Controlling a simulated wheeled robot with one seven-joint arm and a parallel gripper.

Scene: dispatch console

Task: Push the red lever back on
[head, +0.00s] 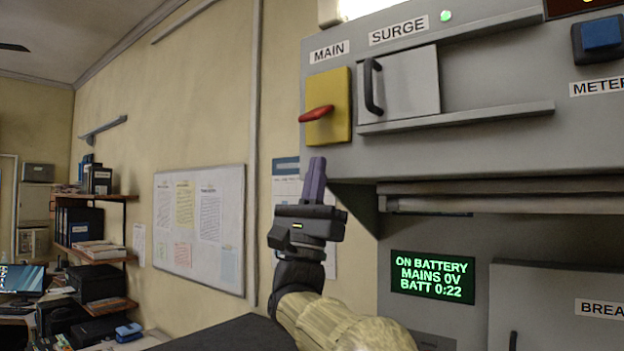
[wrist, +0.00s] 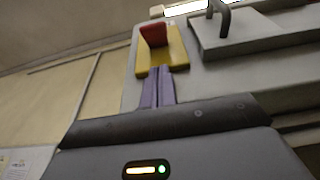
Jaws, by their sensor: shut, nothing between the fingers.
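The red lever (head: 316,113) sits on a yellow plate (head: 341,90) under the MAIN label on the grey console. In the head view it sticks out to the left, roughly level with a slight tilt. My gripper (head: 316,160) is just below the yellow plate, its purple fingers pointing up and shut with nothing between them. In the wrist view the closed fingers (wrist: 158,70) point at the plate's lower part, and the red lever (wrist: 153,33) stands beyond their tips. I cannot tell whether the fingertips touch the plate; they look apart from the lever.
A grey sliding cover with a black handle (head: 372,88) is right of the plate, above a ledge (head: 455,118). The screen (head: 433,276) reads ON BATTERY, MAINS 0V, BATT 0:22. A green light (head: 446,16) is by SURGE. The wall left of the console is free of obstacles near the lever.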

